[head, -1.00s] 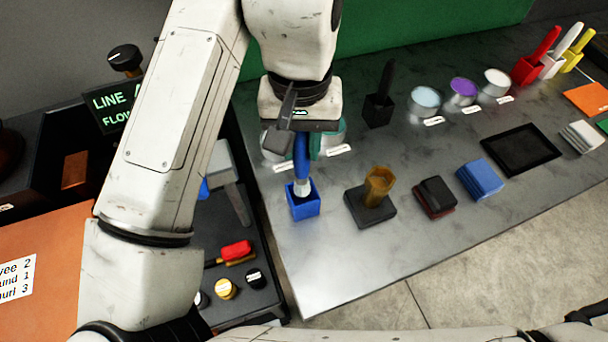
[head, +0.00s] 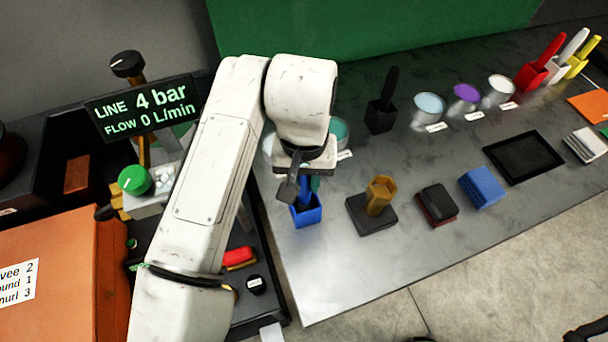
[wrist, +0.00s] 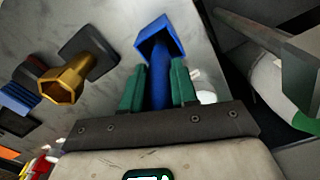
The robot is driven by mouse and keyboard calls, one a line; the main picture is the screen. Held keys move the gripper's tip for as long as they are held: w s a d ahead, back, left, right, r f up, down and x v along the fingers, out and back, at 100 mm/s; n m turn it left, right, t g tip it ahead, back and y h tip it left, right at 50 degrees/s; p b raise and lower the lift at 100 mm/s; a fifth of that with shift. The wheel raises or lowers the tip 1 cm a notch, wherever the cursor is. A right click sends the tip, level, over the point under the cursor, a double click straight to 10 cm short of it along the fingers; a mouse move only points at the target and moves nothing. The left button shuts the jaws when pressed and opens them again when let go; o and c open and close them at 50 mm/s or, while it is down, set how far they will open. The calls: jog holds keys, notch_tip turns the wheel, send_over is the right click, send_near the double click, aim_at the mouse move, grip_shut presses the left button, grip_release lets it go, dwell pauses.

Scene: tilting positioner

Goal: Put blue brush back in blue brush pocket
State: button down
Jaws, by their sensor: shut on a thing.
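My gripper (head: 303,187) is shut on the handle of the blue brush (wrist: 159,90), with a green finger on either side of it in the wrist view (wrist: 159,76). The blue brush pocket (head: 307,216) is an open-topped blue box near the left edge of the metal table. It also shows in the wrist view (wrist: 153,38). The brush points down, and its lower end appears to be inside the pocket's opening. The bristles are hidden, and I cannot tell whether they touch the bottom. In the head view my gripper covers most of the handle.
A black pocket with a black brush (head: 382,108) stands behind to the right. A brass hexagonal piece on a dark base (head: 380,197) stands close on the right. Labelled paint cups (head: 429,106) line the back. Bare metal table (head: 340,275) lies in front.

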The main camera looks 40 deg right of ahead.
jog(key=shift+f, duration=0.15)
jog(key=c, duration=0.9)
grip_release()
jog(key=shift+o, duration=0.2)
notch_tip(320, 180, up, 12)
jog(key=shift+r+b, duration=0.2)
jog(key=shift+b, duration=0.1)
